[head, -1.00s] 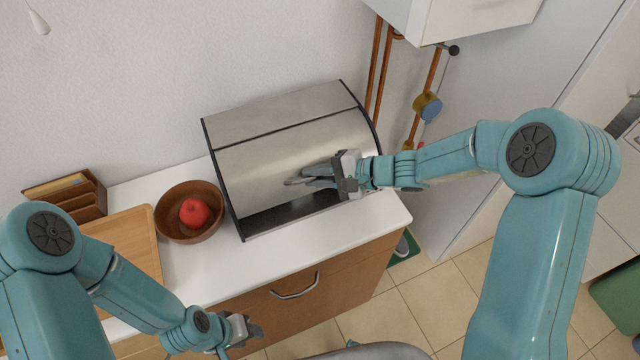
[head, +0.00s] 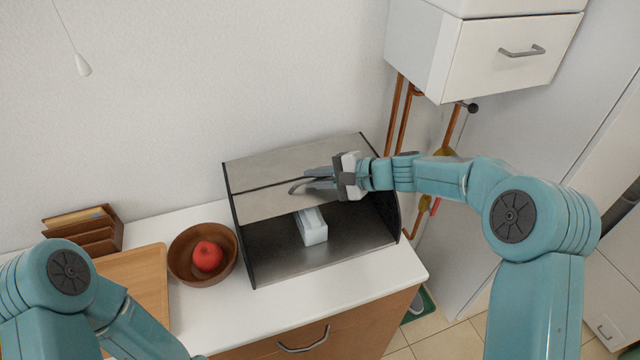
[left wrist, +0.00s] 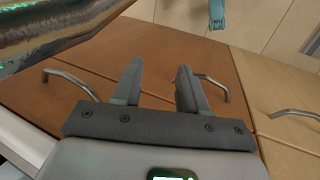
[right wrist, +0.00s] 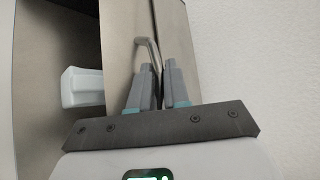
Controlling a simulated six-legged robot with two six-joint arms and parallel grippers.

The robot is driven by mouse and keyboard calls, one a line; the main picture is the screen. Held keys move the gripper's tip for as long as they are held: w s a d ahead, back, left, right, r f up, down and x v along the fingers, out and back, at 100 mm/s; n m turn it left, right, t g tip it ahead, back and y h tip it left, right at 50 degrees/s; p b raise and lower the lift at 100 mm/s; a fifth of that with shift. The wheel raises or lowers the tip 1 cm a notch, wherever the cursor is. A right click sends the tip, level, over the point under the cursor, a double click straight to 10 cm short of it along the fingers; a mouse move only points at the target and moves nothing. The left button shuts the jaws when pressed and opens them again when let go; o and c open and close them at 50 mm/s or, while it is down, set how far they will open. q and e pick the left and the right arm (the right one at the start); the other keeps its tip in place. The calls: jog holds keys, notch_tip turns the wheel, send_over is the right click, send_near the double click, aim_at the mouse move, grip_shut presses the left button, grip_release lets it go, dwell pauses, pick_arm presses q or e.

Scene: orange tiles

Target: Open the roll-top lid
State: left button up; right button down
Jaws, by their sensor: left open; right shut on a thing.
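The bread box with a brushed-metal roll-top lid (head: 262,202) stands on the white counter in the head view. The lid is raised well up, and the front of the box is open. A white block-shaped thing (head: 312,228) shows inside; it also shows in the right wrist view (right wrist: 82,87). My right gripper (head: 308,184) is shut on the curved lid handle (right wrist: 151,52) at the lid's lower edge. My left gripper is out of the head view; in the left wrist view its fingers (left wrist: 158,88) are apart and empty, in front of brown drawer fronts.
A brown bowl (head: 180,262) with a red fruit (head: 207,256) stands left of the box. A wooden board (head: 140,285) and a letter rack (head: 85,232) are farther left. A white wall cabinet (head: 500,55) hangs at upper right, with copper pipes (head: 398,115) below it.

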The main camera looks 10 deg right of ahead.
jog(key=shift+w, duration=0.15)
jog(key=c, duration=1.2)
grip_release()
jog(key=shift+c, duration=0.2)
jog(key=shift+d, duration=0.1)
jog(key=shift+s+d, duration=0.2)
jog(key=b+v, duration=0.3)
jog(key=v, duration=1.3)
jog(key=shift+r, duration=0.2)
jog(key=shift+a, duration=0.15)
